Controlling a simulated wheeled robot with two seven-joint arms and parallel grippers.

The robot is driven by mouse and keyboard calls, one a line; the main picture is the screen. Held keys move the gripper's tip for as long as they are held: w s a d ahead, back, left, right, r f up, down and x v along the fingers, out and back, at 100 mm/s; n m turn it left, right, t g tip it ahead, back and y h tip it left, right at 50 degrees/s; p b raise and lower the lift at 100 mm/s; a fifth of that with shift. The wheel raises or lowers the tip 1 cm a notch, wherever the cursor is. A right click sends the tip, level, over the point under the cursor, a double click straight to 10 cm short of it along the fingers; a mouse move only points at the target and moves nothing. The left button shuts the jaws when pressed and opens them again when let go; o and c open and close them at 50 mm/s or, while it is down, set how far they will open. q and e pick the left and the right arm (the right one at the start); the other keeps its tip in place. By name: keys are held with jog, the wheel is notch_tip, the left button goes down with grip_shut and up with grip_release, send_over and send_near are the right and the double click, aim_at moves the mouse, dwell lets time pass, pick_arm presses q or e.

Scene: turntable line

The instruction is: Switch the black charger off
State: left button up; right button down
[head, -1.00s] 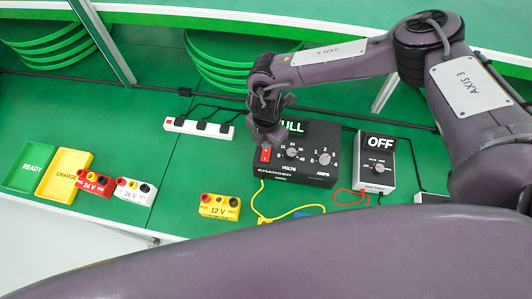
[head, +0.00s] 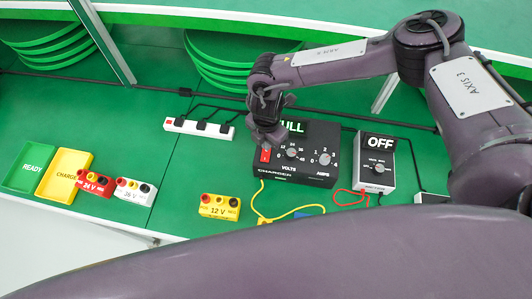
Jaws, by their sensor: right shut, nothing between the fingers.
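The black charger (head: 292,172) stands on the green bench right of centre. It has a VOLTS dial, an AMPS dial and a red rocker switch (head: 265,156) at its left. Its display (head: 293,127) is partly hidden by my right gripper and shows "ULL" in green letters. My right gripper (head: 266,143) is shut and empty, just above the red switch; I cannot tell whether it touches it. My left gripper is not in view.
A grey charger (head: 376,177) with a display reading OFF stands to the right. A power strip (head: 199,127) lies behind left. Yellow (head: 219,207), white (head: 134,191) and red (head: 94,183) batteries, a yellow tray (head: 64,174) and a green tray (head: 30,167) are left. A yellow cable (head: 275,217) lies in front.

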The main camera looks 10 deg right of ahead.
jog(key=shift+f+b, duration=0.7)
jog(key=shift+f, duration=0.2)
dwell(0.9)
notch_tip(320, 180, up, 7)
jog(key=p, duration=0.6)
jog(key=shift+r, duration=0.1)
dwell(0.7)
